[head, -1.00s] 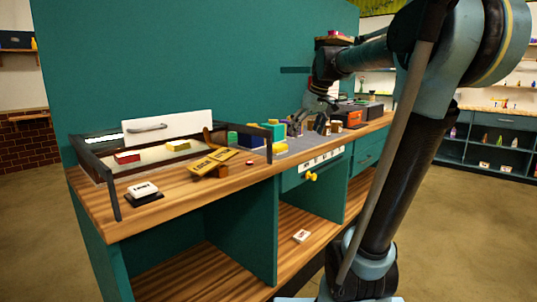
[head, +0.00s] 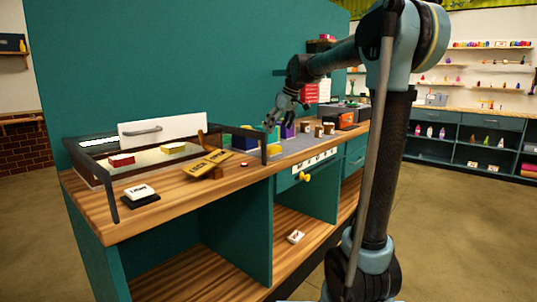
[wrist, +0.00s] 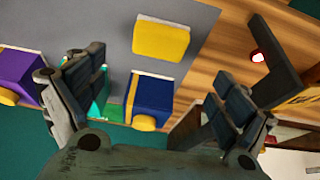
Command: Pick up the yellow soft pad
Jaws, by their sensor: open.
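A yellow soft pad (wrist: 161,39) with a pale edge lies on the grey mat (wrist: 110,22), near the wooden counter edge, in the wrist view. In the head view a small yellow pad (head: 273,149) shows on the mat, just right of the dark rail post. My gripper (wrist: 168,75) is open and empty, with its fingers spread wide. The pad lies beyond the fingertips, apart from them. In the head view my gripper (head: 274,118) hangs above the mat, near the coloured blocks.
A blue block (wrist: 152,97) with yellow at its base, a teal block (wrist: 97,100) and a purple block (wrist: 15,72) sit close by. A dark rail (wrist: 270,50) stands beside the mat.

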